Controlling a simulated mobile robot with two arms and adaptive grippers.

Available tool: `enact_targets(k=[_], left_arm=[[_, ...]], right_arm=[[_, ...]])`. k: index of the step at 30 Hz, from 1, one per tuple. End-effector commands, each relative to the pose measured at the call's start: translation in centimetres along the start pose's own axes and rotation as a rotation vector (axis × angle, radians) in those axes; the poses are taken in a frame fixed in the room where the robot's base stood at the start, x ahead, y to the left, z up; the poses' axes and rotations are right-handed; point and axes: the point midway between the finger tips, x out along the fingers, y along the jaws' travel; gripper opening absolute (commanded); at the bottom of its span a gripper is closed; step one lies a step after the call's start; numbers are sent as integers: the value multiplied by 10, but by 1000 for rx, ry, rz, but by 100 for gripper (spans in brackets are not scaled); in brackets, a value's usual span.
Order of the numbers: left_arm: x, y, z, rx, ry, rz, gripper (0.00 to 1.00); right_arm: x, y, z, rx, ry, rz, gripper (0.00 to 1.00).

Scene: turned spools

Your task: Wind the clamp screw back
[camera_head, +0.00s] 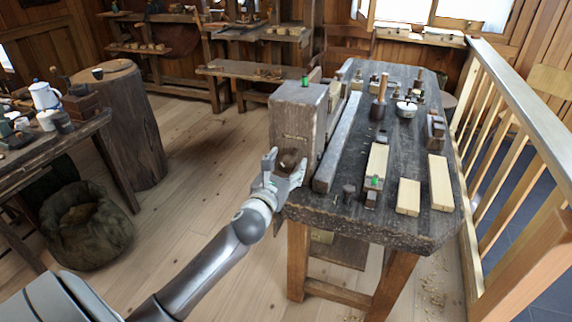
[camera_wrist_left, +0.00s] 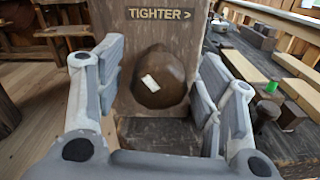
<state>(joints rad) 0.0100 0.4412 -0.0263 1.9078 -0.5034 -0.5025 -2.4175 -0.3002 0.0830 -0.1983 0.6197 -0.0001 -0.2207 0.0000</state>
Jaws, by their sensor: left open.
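The clamp screw's round brown wooden knob (camera_wrist_left: 160,77) sits on the front face of a grey wooden block, below a sign (camera_wrist_left: 160,14) that reads "TIGHTER >". The knob bears a small white mark. In the head view the block (camera_head: 297,117) stands at the left end of the workbench, with a green piece on top. My left gripper (camera_head: 282,172) is open in front of the block; its fingers stand to either side of the knob in the left wrist view (camera_wrist_left: 160,95), with gaps visible beside it. The knob is partly hidden by the gripper in the head view. My right gripper is not in view.
The workbench (camera_head: 410,222) carries pale wood pieces (camera_head: 408,197), a mallet (camera_head: 379,100) and a white bowl (camera_head: 406,109). A railing (camera_head: 510,110) runs along the right. A side table (camera_head: 60,135), stump (camera_head: 130,125) and sack (camera_head: 88,225) stand left. Open floor lies between.

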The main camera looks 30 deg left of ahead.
Motion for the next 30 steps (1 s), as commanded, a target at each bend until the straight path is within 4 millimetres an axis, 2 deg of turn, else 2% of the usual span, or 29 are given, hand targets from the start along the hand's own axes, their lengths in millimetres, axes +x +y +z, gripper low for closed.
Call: enact_targets(k=[4, 15, 23, 30], left_arm=[[0, 0, 0, 0, 0, 0, 63], [0, 0, 0, -1, 0, 0, 17], [0, 0, 0, -30, 1, -1, 17], [0, 1, 1, -154, 1, 0, 17]], right_arm=[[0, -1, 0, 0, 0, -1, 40], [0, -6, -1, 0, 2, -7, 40], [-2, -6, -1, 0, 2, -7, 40], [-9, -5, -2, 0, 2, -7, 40]])
